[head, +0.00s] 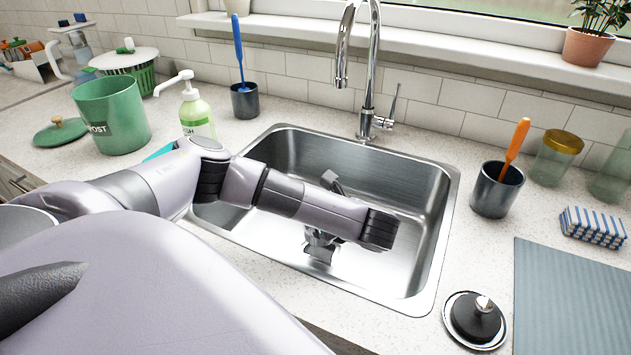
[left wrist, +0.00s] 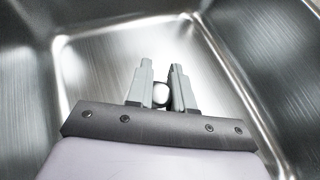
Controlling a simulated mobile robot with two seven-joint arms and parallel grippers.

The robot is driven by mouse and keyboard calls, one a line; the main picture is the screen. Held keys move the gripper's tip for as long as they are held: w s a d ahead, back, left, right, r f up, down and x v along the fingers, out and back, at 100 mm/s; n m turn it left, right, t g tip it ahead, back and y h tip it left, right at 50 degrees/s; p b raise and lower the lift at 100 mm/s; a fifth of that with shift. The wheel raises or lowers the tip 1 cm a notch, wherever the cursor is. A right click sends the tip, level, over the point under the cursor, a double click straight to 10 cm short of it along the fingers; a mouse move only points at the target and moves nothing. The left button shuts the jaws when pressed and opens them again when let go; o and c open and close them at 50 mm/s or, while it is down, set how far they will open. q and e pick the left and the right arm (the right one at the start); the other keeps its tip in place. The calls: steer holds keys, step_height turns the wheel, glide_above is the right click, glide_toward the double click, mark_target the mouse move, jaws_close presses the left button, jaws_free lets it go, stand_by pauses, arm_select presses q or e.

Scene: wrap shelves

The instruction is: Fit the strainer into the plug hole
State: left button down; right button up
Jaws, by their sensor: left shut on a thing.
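My left gripper (head: 319,243) is low inside the steel sink (head: 436,225). In the left wrist view its two fingers (left wrist: 160,92) are closed on a small pale round knob (left wrist: 161,94), seemingly the strainer's. The rest of the held strainer is hidden beneath the fingers. The plug hole is not visible in either view; my gripper and forearm cover part of the sink floor. I cannot tell whether the strainer touches the floor. My right gripper is not in view.
The steel tap (head: 368,70) rises behind the sink. A black round stopper with a steel rim (head: 474,320) lies on the counter at front right. A dark cup (head: 497,190) with an orange-handled brush stands right of the sink. A soap bottle (head: 196,112) stands to the left.

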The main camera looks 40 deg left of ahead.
arm_select(q)
steer(key=shift+f+b, duration=0.9)
steer(key=shift+f, duration=0.85)
step_height(320, 180, down, 3)
steer(key=shift+f+b, duration=0.1)
steer(key=shift+b, duration=0.55)
steer(key=c, duration=1)
jaws_free()
